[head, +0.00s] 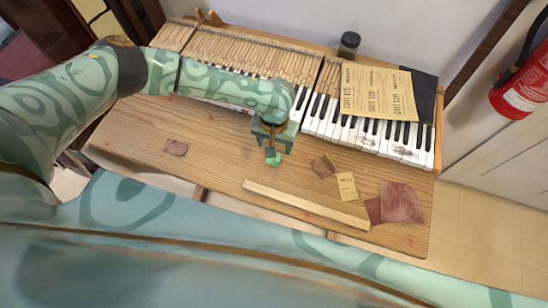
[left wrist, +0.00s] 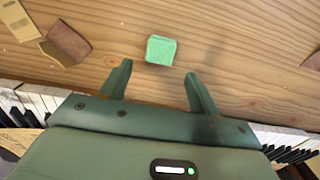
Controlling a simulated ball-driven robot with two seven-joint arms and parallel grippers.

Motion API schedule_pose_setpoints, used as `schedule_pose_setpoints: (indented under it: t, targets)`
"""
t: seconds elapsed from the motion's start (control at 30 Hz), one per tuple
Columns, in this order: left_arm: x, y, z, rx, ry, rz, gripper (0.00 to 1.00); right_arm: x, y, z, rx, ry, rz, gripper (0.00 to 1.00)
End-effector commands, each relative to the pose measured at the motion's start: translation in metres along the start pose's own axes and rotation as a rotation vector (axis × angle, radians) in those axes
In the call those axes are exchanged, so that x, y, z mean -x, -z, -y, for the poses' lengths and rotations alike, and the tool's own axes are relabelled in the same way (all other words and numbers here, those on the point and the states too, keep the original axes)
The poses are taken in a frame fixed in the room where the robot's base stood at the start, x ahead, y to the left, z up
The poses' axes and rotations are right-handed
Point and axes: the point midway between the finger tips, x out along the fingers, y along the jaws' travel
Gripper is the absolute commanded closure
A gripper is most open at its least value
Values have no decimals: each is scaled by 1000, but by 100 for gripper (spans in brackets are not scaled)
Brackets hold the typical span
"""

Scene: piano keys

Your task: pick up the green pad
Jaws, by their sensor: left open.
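The green pad (left wrist: 161,50) is a small pale-green block lying on the wooden table. In the head view the pad (head: 273,161) shows just below the fingers of my left gripper (head: 272,150), partly hidden by them. In the left wrist view my left gripper (left wrist: 157,82) is open and empty. Its two fingers point toward the pad, which lies just beyond the fingertips and roughly midway between them. I cannot tell the height of the fingers above the table. My right gripper is not in view.
Piano keys (head: 319,117) run behind the table (head: 215,160). A wood strip (head: 305,204) and brown pieces (head: 401,202) lie in front and right. The table left of the pad is mostly clear.

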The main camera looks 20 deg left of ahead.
Motion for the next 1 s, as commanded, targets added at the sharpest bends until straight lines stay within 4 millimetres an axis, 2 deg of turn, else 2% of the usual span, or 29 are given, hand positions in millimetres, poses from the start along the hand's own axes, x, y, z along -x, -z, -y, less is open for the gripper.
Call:
schedule_pose_setpoints:
  t: [0.07, 0.2, 0.3, 0.57, 0.6, 0.77, 0.83, 0.87, 1.0]
  targets:
    - [-11, -2, -1, -2, 1, 1, 38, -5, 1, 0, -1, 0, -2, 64]
    - [-36, -6, -1, -2, 2, 2, 38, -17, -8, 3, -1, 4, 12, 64]
    - [-48, -5, -1, -1, 1, 2, 38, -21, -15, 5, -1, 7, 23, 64]
    - [-51, -5, -1, -1, 0, 0, 38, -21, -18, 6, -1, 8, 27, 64]
    - [-51, -5, -1, -1, 0, 0, 41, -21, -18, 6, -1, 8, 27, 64]
    - [-51, -5, -1, -1, 0, 0, 85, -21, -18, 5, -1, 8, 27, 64]
    - [-51, -5, -1, -1, 1, 0, 86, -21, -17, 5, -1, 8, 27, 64]
    - [-51, -5, -1, -1, 1, 0, 89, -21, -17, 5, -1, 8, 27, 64]
    - [-51, -5, -1, -1, 1, 0, 89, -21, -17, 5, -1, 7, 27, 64]
